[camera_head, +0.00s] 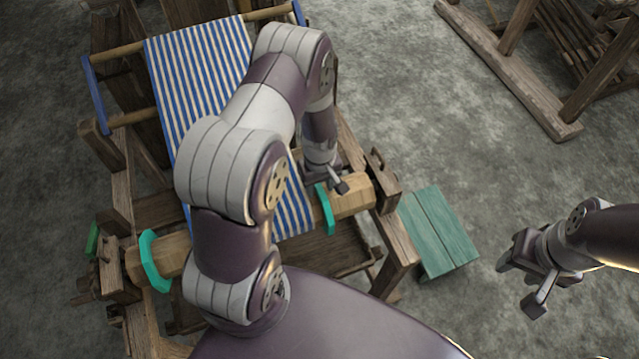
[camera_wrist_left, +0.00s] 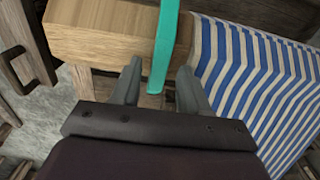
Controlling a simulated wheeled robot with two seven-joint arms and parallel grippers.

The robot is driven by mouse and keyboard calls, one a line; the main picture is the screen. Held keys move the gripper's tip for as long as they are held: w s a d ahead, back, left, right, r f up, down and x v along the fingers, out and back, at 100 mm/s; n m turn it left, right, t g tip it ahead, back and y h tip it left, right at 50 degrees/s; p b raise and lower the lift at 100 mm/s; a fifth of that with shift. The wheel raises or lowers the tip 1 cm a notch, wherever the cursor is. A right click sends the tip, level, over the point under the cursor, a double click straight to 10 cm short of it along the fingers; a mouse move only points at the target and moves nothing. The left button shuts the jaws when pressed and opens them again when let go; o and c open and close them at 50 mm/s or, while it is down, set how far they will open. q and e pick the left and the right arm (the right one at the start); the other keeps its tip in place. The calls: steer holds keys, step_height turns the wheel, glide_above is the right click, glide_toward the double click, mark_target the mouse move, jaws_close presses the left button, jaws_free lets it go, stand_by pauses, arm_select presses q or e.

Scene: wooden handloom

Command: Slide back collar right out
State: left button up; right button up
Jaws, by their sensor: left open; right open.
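A turquoise collar (camera_head: 327,210) sits around the wooden beam (camera_head: 350,194) near its right end, beside the right edge of the striped cloth. My left gripper (camera_head: 325,186) is over it. In the left wrist view, my left gripper (camera_wrist_left: 160,88) is open, with one finger on each side of the turquoise collar (camera_wrist_left: 163,45); I cannot tell whether they touch it. A second turquoise collar (camera_head: 152,262) sits near the beam's left end. My right gripper (camera_head: 521,282) is open and empty, out to the right over the floor.
Blue-and-white striped cloth (camera_head: 198,65) runs down to the beam. A wooden end post (camera_head: 382,180) stands at the beam's right end. A green bench (camera_head: 438,232) stands to its right. My left arm hides part of the cloth and beam. Floor between bench and far wooden frame (camera_head: 510,75) is clear.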

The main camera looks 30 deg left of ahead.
mark_target(350, 185)
arm_select(q)
steer(key=shift+w+f, duration=0.15)
steer(key=shift+f, duration=0.4)
steer(key=shift+s+d, duration=0.15)
steer(key=shift+s, duration=0.05)
jaws_close()
steer(key=w+d+b, duration=0.1)
steer(key=w+d, duration=0.1)
steer(key=w, duration=0.1)
steer(key=w+d+b, duration=0.1)
steer(key=w+d, duration=0.2)
steer(key=shift+w+d+b, duration=0.1)
steer(key=shift+b, duration=0.2)
steer(key=shift+w+d, duration=0.1)
steer(key=shift+w, duration=0.05)
